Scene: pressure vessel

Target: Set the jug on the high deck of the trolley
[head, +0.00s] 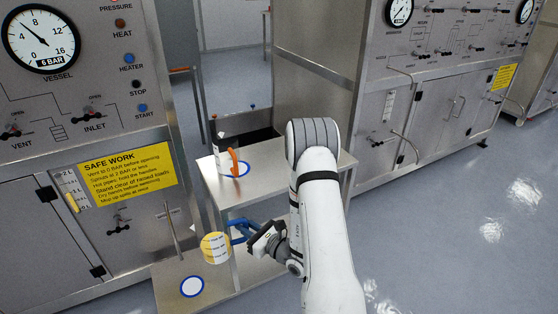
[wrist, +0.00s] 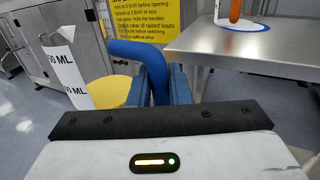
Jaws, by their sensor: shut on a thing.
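My gripper (head: 252,238) is shut on the blue handle (wrist: 152,62) of a white jug (head: 215,248) with yellow showing on it. The jug also shows in the wrist view (wrist: 82,70), with ML markings on its side. It hangs beside the trolley's high deck (head: 262,180), over the area of the low deck (head: 215,277); its exact height is hard to tell. The high deck is also at the right of the wrist view (wrist: 235,50). A blue-rimmed white ring mark (head: 192,287) on the low deck is empty.
A second white jug with an orange handle (head: 233,160) stands on a blue-rimmed mark on the high deck. The deck's near right part is bare, though my arm hides some of it. A steel gauge panel (head: 90,130) stands close on the left, another cabinet (head: 430,110) behind right.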

